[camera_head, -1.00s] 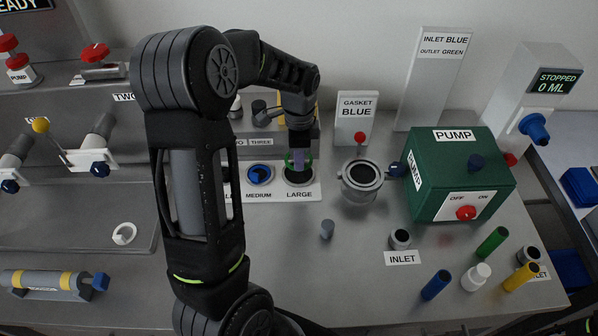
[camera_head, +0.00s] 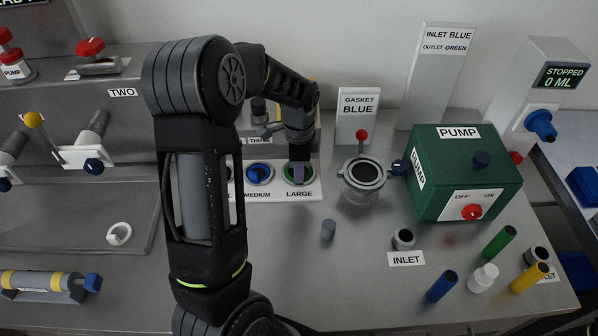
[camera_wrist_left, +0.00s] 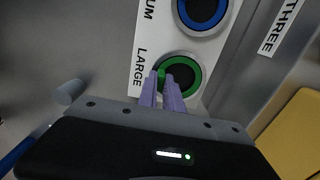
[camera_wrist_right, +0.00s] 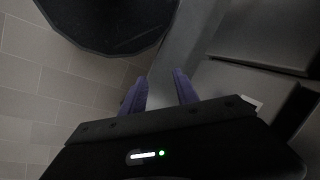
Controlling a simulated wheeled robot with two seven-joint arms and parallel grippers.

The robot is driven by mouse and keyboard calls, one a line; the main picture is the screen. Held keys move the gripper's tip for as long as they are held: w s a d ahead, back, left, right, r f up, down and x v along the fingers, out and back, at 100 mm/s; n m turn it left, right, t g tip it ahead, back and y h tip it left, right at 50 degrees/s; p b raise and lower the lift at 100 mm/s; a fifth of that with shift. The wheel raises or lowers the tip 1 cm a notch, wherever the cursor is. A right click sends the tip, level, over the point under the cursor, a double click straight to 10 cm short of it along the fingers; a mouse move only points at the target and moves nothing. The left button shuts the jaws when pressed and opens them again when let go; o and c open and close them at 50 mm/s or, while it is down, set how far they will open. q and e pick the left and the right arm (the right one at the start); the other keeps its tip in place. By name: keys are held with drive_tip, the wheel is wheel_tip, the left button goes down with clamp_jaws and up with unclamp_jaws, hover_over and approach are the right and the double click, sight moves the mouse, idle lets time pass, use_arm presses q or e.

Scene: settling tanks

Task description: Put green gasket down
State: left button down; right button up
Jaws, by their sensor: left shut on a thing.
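The green gasket (camera_wrist_left: 195,72) is a green ring at the round seat marked LARGE on the white plate (camera_wrist_left: 147,38). In the head view the gasket (camera_head: 287,177) shows as a green rim around the purple fingertips. My left gripper (camera_head: 299,173) points down there, shut on the near side of the ring, and its fingers (camera_wrist_left: 164,84) show in the left wrist view. The gasket looks level with the seat; I cannot tell if it touches. My right gripper (camera_wrist_right: 160,90) is empty with its fingers apart, away from the plate.
A blue gasket (camera_head: 260,173) lies in the MEDIUM seat beside it. A metal flange with a clamp (camera_head: 362,183) stands to the right, with the green pump box (camera_head: 465,175) beyond. The bench front middle is clear.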

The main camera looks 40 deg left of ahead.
use_arm(q)
drive_tip(key=shift+f, duration=0.1)
drive_tip(key=shift+f, duration=0.15)
drive_tip(key=c, duration=1.5)
unclamp_jaws()
drive_tip(key=shift+r+p, duration=0.3)
drive_tip(key=shift+r, duration=0.3)
wheel_tip(320, 180, up, 5)
drive_tip(key=p, duration=0.3)
drive_tip(key=shift+f, duration=0.15)
wheel_tip(320, 180, up, 7)
drive_tip(key=shift+f, duration=0.2)
